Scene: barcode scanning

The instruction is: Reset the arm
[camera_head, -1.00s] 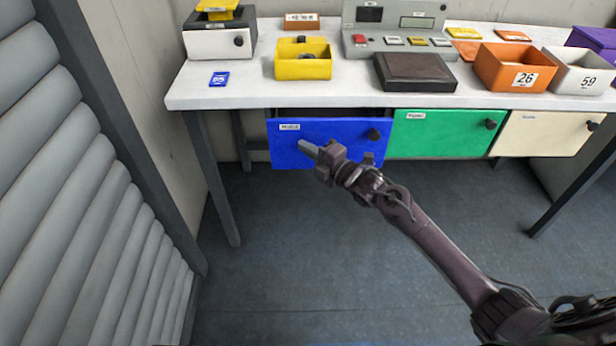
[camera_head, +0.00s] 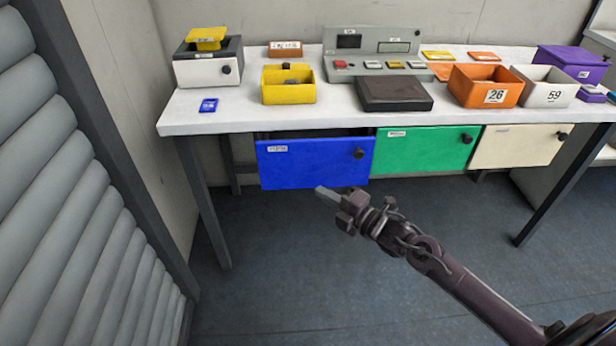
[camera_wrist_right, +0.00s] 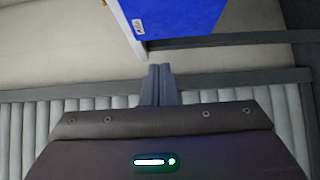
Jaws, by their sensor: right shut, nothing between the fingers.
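My right gripper (camera_head: 323,192) is in front of the table, just below the blue drawer (camera_head: 310,163) in the head view. Its fingers are shut with nothing between them. In the right wrist view the closed fingertips (camera_wrist_right: 160,72) point toward a grey wall strip, and the blue drawer (camera_wrist_right: 175,15) shows at the top, apart from them. The right arm (camera_head: 460,285) comes in from the lower right. My left gripper is not in view.
The white table (camera_head: 215,120) carries a yellow box (camera_head: 290,94), a dark flat box (camera_head: 394,93), an orange bin (camera_head: 485,88) and a white bin (camera_head: 545,90). Green (camera_head: 425,150) and cream (camera_head: 520,146) drawers hang beneath. A ribbed shutter (camera_head: 50,200) stands left. The floor (camera_head: 270,270) is clear.

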